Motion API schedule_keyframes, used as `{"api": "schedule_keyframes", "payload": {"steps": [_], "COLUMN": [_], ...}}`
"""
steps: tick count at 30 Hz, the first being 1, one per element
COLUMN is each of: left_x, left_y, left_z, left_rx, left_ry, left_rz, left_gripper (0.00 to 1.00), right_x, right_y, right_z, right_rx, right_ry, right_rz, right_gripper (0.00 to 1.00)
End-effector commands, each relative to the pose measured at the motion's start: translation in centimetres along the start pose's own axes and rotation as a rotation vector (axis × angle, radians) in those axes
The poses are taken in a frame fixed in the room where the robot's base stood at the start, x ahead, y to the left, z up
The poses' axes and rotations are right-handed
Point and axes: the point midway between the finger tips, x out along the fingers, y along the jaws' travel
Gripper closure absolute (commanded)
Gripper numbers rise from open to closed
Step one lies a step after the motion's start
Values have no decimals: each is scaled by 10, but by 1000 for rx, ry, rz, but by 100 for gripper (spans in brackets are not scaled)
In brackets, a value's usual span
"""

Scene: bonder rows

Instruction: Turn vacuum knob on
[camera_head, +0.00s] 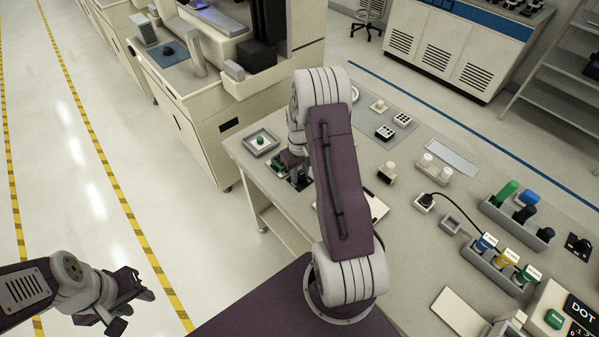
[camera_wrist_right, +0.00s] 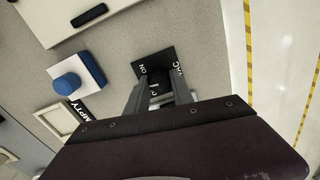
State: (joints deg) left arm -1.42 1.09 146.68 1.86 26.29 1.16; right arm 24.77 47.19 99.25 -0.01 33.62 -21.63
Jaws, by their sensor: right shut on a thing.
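The vacuum knob (camera_wrist_right: 159,89) is dark and sits on a small black plate (camera_wrist_right: 154,66) in the right wrist view. White lettering on the plate reads "VAC" and "ON". My right gripper (camera_wrist_right: 160,98) has its two grey fingers on either side of the knob and is shut on it. The fingers cover much of the knob, and its pointing direction is unclear. In the head view my right gripper (camera_head: 292,170) is low at the left part of the bench, mostly hidden behind my arm. My left gripper (camera_head: 134,304) is open and empty above the floor.
The grey bench (camera_head: 420,150) carries a square tray with a green-topped piece (camera_head: 261,142) near the right gripper. Bottle racks (camera_head: 516,217) stand to the right. Open floor (camera_head: 90,170) lies left.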

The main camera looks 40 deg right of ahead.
Motion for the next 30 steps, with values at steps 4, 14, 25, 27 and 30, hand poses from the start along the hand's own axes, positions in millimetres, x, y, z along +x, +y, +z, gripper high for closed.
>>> {"api": "schedule_keyframes", "payload": {"steps": [4,14,25,27,30], "left_x": [-5,-10,-13,-13,-13], "left_y": [0,0,0,0,0], "left_z": [0,-1,-1,-1,-1], "left_rx": [0,0,0,0,0], "left_ry": [0,0,0,0,0], "left_rz": [0,0,0,0,0], "left_gripper": [64,64,64,64,64], "right_x": [-3,-2,-2,-2,-2], "right_y": [1,2,2,2,2], "right_z": [-1,-1,-2,-2,-2], "right_rx": [137,418,610,628,647], "right_ry": [4,5,7,7,8], "right_rz": [2,1,1,1,1], "right_gripper": [100,100,100,100,100]}}
